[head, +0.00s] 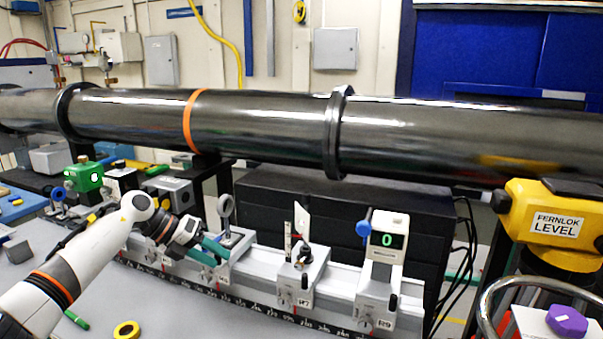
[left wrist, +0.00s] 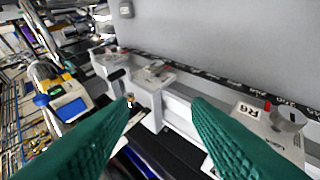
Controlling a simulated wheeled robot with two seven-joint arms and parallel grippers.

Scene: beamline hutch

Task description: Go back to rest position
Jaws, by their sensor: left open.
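My left gripper (head: 210,249) has teal fingers and hangs over the left part of the white rail (head: 335,283), close to a carrier with a grey ring (head: 226,206). In the left wrist view the two teal fingers (left wrist: 160,102) stand wide apart with nothing gripped between them. Rail carriers show beyond and between the fingers there. Whether a finger touches the ring carrier cannot be told. My right gripper is not in view.
The rail also bears a carrier with a white card (head: 302,221) and one with a green "0" display (head: 388,241). A large black pipe (head: 260,120) crosses behind. A yellow level (head: 555,225) stands at right. A yellow ring (head: 127,330) lies on the grey table.

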